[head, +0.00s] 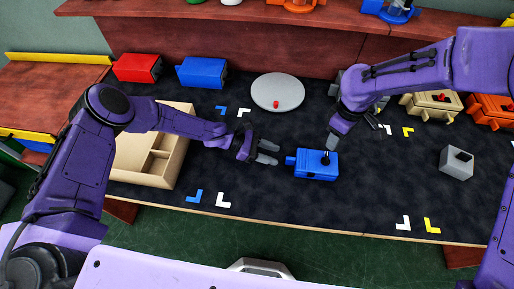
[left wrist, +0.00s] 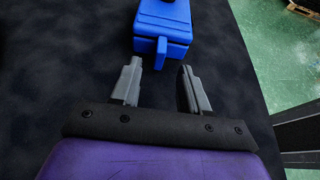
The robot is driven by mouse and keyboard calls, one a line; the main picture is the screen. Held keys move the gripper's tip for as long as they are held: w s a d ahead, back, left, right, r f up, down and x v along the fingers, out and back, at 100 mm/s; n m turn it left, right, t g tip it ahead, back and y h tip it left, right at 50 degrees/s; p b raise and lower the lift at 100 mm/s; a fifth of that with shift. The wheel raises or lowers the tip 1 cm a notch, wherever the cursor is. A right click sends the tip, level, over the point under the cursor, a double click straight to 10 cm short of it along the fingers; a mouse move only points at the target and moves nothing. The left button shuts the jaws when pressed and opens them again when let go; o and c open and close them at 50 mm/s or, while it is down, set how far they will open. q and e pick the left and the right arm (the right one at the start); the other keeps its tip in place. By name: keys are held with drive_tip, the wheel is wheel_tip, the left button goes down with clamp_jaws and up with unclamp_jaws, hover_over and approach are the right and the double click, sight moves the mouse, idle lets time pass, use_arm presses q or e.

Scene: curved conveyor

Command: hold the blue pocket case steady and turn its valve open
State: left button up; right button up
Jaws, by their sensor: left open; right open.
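The blue pocket case (head: 316,170) lies on the dark table mat near the front middle, with a small dark piece on top that looks like its valve (head: 325,157). In the left wrist view the case (left wrist: 162,24) is straight ahead, its near end just beyond the fingertips. My left gripper (head: 272,152) is open and empty, left of the case and apart from it; its two fingers (left wrist: 158,75) also show in the wrist view. My right gripper (head: 331,143) points down just above the case's top by the dark piece; whether it touches is unclear.
A grey round disc (head: 278,92) with a red knob lies behind the case. A wooden divided tray (head: 172,165) is at left. Red (head: 137,67) and blue (head: 202,72) boxes stand at back left. A grey block (head: 456,164) and tan box (head: 432,105) are at right. The front mat is clear.

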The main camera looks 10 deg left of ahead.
use_arm(q)
drive_tip(key=x, duration=0.4)
drive_tip(key=shift+d+f, duration=0.15)
drive_tip(key=shift+d, duration=0.15)
drive_tip(key=shift+c, duration=0.3)
clamp_jaws()
drive_tip(key=c, duration=0.6)
unclamp_jaws()
clamp_jaws()
